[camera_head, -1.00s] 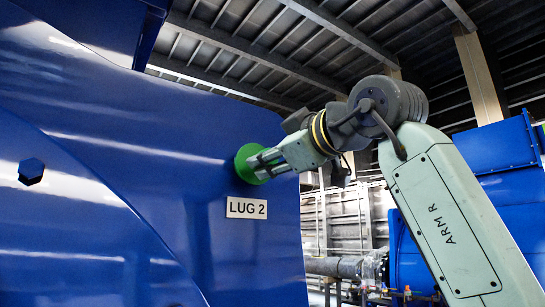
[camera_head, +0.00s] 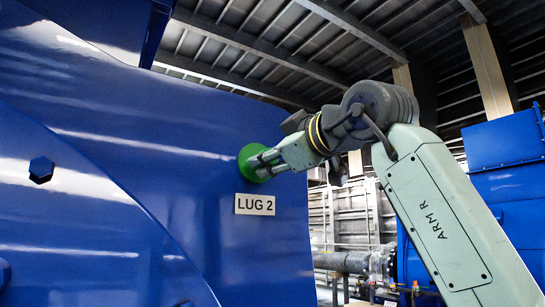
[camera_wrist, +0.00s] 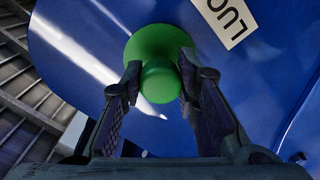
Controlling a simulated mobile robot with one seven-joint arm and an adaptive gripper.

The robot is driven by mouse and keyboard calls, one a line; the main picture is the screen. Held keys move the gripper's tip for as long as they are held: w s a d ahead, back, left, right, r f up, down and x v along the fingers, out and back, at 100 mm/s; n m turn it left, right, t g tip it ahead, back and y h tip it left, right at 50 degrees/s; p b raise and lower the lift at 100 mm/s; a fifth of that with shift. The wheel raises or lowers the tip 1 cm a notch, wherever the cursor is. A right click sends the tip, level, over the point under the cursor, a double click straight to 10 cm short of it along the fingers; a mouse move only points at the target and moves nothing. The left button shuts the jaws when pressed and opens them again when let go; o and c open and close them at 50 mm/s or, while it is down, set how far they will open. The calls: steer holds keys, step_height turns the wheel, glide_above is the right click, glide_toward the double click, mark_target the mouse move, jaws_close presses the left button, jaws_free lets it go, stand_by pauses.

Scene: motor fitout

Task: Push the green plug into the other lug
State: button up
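The green plug (camera_head: 246,165) has a round flange and a knob. It is at the blue wall, just above the white "LUG 2" label (camera_head: 255,204). My gripper (camera_head: 266,163) reaches it from the right. In the wrist view, the plug's knob (camera_wrist: 160,82) is between the two fingertips of my gripper (camera_wrist: 160,78), which appear closed on its sides. The flange seems to lie against or very near the blue surface. The lug's hole is hidden behind the flange, so I cannot tell how deep the plug sits.
The curved blue housing (camera_head: 160,200) fills the left side, with a dark blue hex bolt head (camera_head: 41,170) on it. Blue machinery (camera_head: 505,160) and a grey pipe (camera_head: 345,262) stand at the right, behind my arm. Open space lies around my arm.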

steer(key=o, duration=0.5)
steer(key=v, duration=1.2)
stand_by(0.3)
